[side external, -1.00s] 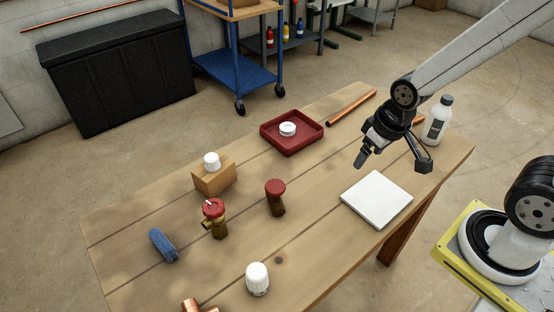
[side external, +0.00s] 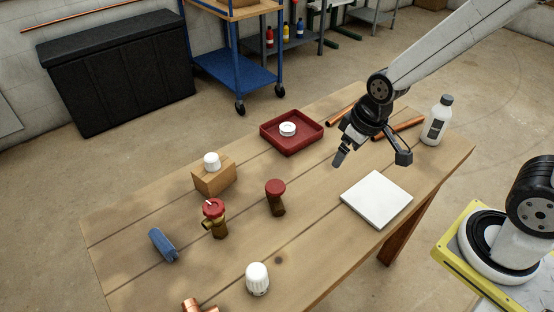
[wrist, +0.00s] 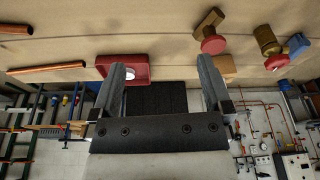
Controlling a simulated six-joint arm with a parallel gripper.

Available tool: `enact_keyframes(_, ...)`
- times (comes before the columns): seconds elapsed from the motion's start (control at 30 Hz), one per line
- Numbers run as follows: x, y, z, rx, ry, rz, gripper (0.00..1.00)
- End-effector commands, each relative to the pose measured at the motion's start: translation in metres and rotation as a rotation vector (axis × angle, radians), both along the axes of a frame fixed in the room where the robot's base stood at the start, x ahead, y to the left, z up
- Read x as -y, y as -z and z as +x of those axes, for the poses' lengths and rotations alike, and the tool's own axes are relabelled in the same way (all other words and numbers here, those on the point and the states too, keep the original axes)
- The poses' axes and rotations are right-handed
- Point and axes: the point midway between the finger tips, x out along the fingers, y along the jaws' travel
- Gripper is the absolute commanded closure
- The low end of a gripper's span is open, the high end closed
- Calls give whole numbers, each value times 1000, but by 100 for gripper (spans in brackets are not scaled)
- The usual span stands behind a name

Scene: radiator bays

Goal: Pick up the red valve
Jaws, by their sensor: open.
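Two red-topped fittings stand on the wooden table. One is a brass valve with a red handwheel (side external: 214,209) and a side outlet; it also shows in the wrist view (wrist: 277,60), at the upper right. The other is a darker brown fitting with a plain red cap (side external: 275,189), nearer my gripper; it also shows in the wrist view (wrist: 213,44). My gripper (side external: 371,158) is open and empty above the table, to the right of both fittings and clear of them. In the wrist view its two fingers (wrist: 161,66) are spread wide.
A red tray (side external: 265,134) holds a white disc. Nearby are a white plate (side external: 377,199), a wooden block (side external: 216,180) with a white cap, a blue piece (side external: 163,245), a white knob (side external: 257,279), copper pipes (side external: 400,129) and a white bottle (side external: 437,120).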

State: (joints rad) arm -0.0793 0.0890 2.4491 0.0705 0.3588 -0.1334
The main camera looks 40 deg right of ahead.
Motion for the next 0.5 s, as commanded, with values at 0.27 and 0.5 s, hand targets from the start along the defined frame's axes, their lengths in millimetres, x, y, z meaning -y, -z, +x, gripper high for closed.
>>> enact_keyframes(0.27, -87, 6, 64, 39, -339, 25, 0)
enact_keyframes(0.5, -181, 18, 98, 88, -638, 53, 0)
